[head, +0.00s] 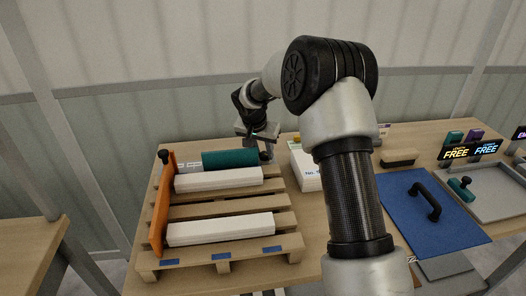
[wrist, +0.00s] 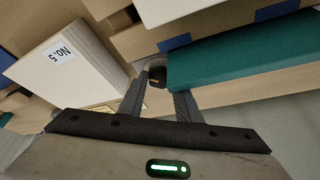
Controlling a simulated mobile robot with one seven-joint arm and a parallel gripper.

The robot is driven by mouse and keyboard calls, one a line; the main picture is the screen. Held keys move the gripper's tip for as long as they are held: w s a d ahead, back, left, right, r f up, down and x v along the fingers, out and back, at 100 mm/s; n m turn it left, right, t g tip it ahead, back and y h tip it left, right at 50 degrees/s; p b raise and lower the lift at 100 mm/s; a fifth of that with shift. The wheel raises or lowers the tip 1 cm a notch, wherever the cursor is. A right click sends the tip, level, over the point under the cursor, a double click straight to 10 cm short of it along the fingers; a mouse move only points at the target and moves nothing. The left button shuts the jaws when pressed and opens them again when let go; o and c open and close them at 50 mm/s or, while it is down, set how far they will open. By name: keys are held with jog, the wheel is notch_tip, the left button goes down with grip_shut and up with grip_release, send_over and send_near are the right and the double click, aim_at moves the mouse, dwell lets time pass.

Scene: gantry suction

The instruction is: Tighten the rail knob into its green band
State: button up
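My gripper (wrist: 157,88) is over the back right corner of the pallet in the head view (head: 262,146). In the wrist view a dark round knob (wrist: 155,74) with a small yellowish mark sits between my fingertips, with a grey curved edge around it. The fingers stand apart on either side of it; whether they press on it I cannot tell. A dark knob-like part (head: 265,156) shows just under my gripper in the head view. I cannot make out a green band on the knob.
The wooden pallet (head: 228,252) holds white boxes (head: 220,229), a teal block (head: 230,159) close to my gripper and an orange board (head: 161,215) with a black knob. A white box labelled No.5 (wrist: 75,65) stands beside my fingers. A blue mat (head: 405,205) with a black handle lies right.

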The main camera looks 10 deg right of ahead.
jog(key=shift+a+f+m+b, duration=0.15)
jog(key=shift+f+m+b, duration=0.15)
jog(key=shift+b, duration=0.55)
jog(key=shift+r+m+g+h+b, duration=0.3)
jog(key=shift+m+h+b, duration=0.1)
jog(key=shift+m, duration=0.4)
jog(key=o, duration=1.1)
jog(key=shift+c, duration=0.2)
jog(key=shift+r, duration=0.1)
jog(key=p+v, duration=0.1)
jog(key=v, duration=1.6)
jog(key=shift+s+r, duration=0.1)
jog(key=shift+s, duration=0.05)
